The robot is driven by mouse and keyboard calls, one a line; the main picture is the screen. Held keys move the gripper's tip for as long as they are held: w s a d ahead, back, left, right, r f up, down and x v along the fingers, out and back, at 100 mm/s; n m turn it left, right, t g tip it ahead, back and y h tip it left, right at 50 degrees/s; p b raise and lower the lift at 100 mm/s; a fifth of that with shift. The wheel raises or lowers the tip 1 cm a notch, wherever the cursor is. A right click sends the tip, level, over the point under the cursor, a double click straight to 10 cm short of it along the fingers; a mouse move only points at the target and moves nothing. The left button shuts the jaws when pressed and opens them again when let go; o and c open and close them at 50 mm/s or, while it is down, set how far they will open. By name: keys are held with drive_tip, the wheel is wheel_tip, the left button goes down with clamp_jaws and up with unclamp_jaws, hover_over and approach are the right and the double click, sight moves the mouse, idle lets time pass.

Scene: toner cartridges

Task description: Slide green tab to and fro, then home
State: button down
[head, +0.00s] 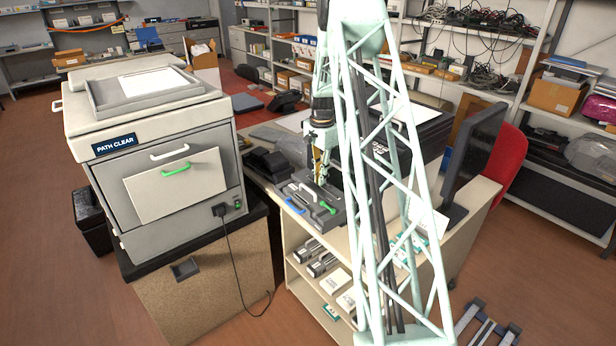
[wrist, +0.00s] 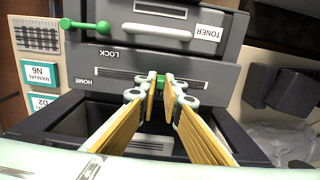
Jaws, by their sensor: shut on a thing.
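In the wrist view, the green tab (wrist: 159,80) sits in a long slot in the dark grey toner cartridge (wrist: 190,72), near the slot's middle. In the head view, my gripper (head: 319,182) points down over the cartridge (head: 336,217) on the bench; the tab is hidden there.
The cartridge also carries a white handle (wrist: 157,31) and a green lever (wrist: 82,25). A blue handle (head: 295,205) shows in the head view. The printer (head: 160,150) marked PATH CLEAR stands left. A monitor (head: 473,160) stands right. Dark boxes (head: 268,163) lie behind the cartridge.

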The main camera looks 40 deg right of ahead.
drive_tip(key=s, duration=0.3)
drive_tip(key=s+b, duration=0.1)
drive_tip(key=s, duration=0.3)
drive_tip(key=s+a, duration=0.1)
drive_tip(key=s, duration=0.3)
drive_tip(key=shift+s+b, duration=0.25)
drive_tip(key=shift+b, duration=0.15)
drive_tip(key=c, duration=2.7)
unclamp_jaws()
drive_tip(key=shift+s, duration=0.2)
drive_tip(key=shift+c, duration=0.2)
drive_tip(key=shift+w, duration=0.1)
drive_tip(key=shift+r, duration=0.1)
drive_tip(key=shift+r, duration=0.8)
wheel_tip(320, 180, up, 10)
drive_tip(key=shift+r, duration=0.1)
